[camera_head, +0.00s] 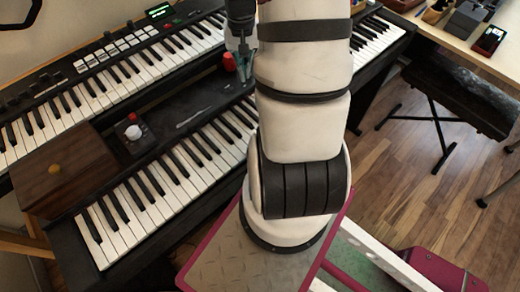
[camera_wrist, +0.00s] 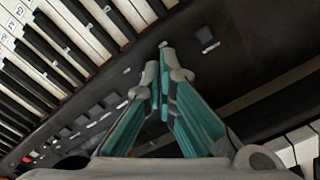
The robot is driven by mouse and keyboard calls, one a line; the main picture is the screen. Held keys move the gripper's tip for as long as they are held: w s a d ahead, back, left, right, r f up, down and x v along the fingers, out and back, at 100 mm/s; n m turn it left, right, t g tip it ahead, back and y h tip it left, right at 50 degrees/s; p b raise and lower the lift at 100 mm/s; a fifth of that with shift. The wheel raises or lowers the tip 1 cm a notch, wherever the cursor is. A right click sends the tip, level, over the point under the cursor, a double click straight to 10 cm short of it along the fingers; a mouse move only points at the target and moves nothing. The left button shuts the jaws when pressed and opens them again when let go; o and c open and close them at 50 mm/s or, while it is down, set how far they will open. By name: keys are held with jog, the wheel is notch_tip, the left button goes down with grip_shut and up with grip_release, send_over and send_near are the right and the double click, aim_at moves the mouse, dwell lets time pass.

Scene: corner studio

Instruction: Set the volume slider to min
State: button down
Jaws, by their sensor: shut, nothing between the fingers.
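My gripper (camera_wrist: 166,58) is shut and empty in the wrist view, its teal-lined fingers meeting over the black panel of a keyboard (camera_wrist: 240,60). A small dark cap (camera_wrist: 204,34) with a pale mark beside it sits on that panel, just right of the fingertips and apart from them. It may be the volume slider, but I cannot tell for sure. In the head view, my gripper (camera_head: 241,64) points down beside a red knob (camera_head: 229,61) at the back of the lower keyboard (camera_head: 180,125). My arm hides part of that keyboard.
An upper keyboard (camera_head: 110,65) with pale buttons stands behind the lower one. A black bench (camera_head: 460,92) stands on the open wooden floor at right.

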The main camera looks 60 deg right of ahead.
jog(key=shift+w+a, duration=0.15)
jog(key=shift+a, duration=0.5)
dwell(0.6)
jog(key=shift+r, duration=0.1)
dwell(0.3)
jog(key=shift+r+p, duration=0.5)
jog(key=shift+r, duration=0.05)
jog(key=shift+d+f, duration=0.1)
jog(key=shift+d, duration=0.05)
jog(key=shift+s+d+f, duration=0.2)
jog(key=shift+d, duration=0.45)
jog(key=shift+s+d+f, duration=0.15)
jog(key=shift+d+f, duration=0.05)
jog(key=shift+d, duration=0.4)
jog(key=shift+f, duration=0.15)
jog(key=shift+w+a, duration=0.15)
jog(key=shift+a, duration=0.5)
jog(key=shift+w+a, duration=0.15)
jog(key=shift+a, duration=0.5)
dwell(1.6)
jog(key=shift+r+p, duration=0.55)
jog(key=shift+r, duration=0.05)
